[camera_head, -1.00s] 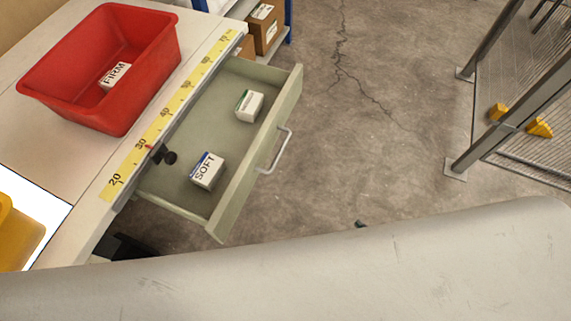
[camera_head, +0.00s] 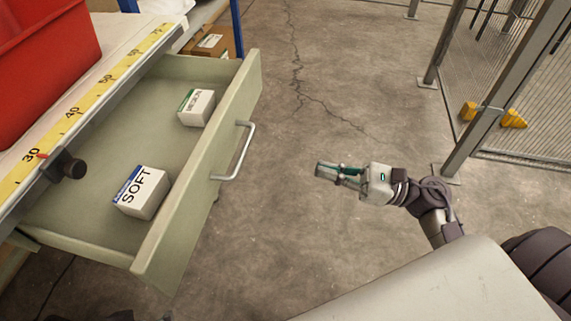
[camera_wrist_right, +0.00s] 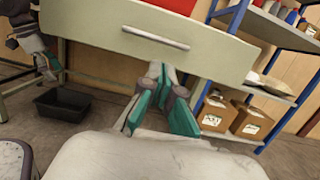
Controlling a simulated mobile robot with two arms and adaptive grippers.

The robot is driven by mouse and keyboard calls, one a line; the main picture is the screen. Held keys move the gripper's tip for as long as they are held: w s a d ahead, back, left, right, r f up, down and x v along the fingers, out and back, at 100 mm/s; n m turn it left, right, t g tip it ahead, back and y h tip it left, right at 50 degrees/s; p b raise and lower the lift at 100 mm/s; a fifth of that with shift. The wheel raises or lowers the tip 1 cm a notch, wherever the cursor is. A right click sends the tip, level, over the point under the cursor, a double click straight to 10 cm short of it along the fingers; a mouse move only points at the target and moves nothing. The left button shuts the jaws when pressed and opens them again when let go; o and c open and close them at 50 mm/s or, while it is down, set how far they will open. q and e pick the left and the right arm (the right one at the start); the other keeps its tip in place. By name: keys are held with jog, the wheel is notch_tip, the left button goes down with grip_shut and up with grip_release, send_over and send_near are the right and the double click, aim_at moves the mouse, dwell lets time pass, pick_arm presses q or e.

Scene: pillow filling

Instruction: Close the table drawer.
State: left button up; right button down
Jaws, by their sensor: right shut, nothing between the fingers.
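The pale green table drawer (camera_head: 205,165) is pulled out from the table. Its metal handle (camera_head: 237,152) is on the outer face. A white SOFT box (camera_head: 142,192) and a MEDIUM box (camera_head: 196,107) lie inside. My right gripper (camera_head: 320,170) is shut and empty, over the floor to the right of the handle and apart from it. In the right wrist view the drawer front (camera_wrist_right: 215,48) and handle (camera_wrist_right: 155,38) lie beyond my teal fingers (camera_wrist_right: 160,85). My left gripper (camera_wrist_right: 45,65) shows small at the left there; its jaws are unclear.
A red bin (camera_head: 40,60) and a yellow measuring strip (camera_head: 85,100) are on the table. A black knob (camera_head: 70,168) is at the table edge. A blue-framed shelf (camera_wrist_right: 265,50) holds cardboard boxes. A mesh fence (camera_head: 530,100) stands right. The floor between is clear.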

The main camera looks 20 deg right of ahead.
pick_arm(q)
jog(key=shift+s+a+f+g+p, duration=0.15)
jog(key=shift+s+g, duration=0.15)
jog(key=shift+s, duration=0.25)
jog(key=shift+s+a+g+p, duration=0.2)
jog(key=shift+s+g, duration=0.1)
jog(key=shift+s, duration=0.3)
jog(key=shift+s+a+f+g+p, duration=0.15)
jog(key=shift+s+g, duration=0.15)
jog(key=shift+s, duration=0.25)
pick_arm(e)
jog(key=x, duration=1.3)
jog(key=shift+w, duration=0.25)
pick_arm(q)
jog(key=shift+r, duration=0.1)
pick_arm(e)
jog(key=shift+a, duration=0.2)
